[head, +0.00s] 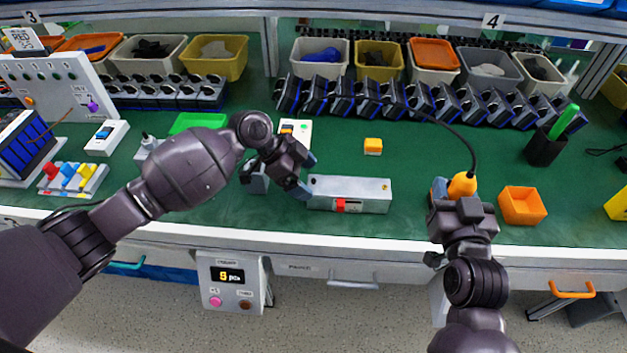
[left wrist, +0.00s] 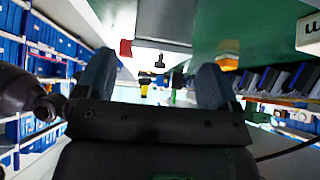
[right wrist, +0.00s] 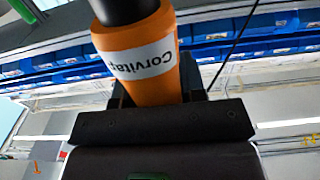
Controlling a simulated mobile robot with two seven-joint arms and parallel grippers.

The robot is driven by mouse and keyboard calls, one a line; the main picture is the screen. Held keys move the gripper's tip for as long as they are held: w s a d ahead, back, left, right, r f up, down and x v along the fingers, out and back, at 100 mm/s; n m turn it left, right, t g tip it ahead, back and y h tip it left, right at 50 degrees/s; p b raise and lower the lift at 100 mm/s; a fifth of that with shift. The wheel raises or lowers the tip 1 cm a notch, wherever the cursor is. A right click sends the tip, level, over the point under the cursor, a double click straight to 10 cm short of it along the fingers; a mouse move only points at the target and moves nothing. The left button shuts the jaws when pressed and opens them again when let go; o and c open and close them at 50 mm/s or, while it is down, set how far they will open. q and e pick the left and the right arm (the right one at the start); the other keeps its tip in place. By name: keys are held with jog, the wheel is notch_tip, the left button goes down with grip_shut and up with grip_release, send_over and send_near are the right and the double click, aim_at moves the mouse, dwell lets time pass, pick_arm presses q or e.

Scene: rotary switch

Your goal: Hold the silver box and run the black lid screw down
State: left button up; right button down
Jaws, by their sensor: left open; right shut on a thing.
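The silver box (head: 345,195) lies on the green bench mat, with a red part (head: 341,205) on its front side. A small dark spot, perhaps the lid screw, shows near its right end; it is too small to be sure. My left gripper (head: 307,177) is open at the box's left end, one finger towards the back and one towards the front. The box also shows ahead between the fingers in the left wrist view (left wrist: 165,22); I cannot tell whether they touch it. My right gripper (head: 454,192) is shut on an orange corded driver (right wrist: 140,62), right of the box and apart from it.
A yellow block (head: 373,146) lies behind the box. An orange bin (head: 522,206) stands right of my right gripper, and a black pen cup (head: 545,147) behind that. A row of black-and-blue units (head: 410,103) lines the back. The driver's cable runs back from it.

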aim_at(311, 180)
pick_arm(q)
jog(key=shift+b+x, duration=0.85)
jog(key=shift+x, duration=1.55)
pick_arm(e)
jog(key=shift+f, duration=1.85)
jog(key=shift+r, duration=0.1)
pick_arm(q)
jog(key=c, duration=0.9)
jog(key=o, duration=1.1)
jog(key=shift+o, duration=0.2)
jog(key=c, duration=1.1)
jog(key=shift+c, duration=0.2)
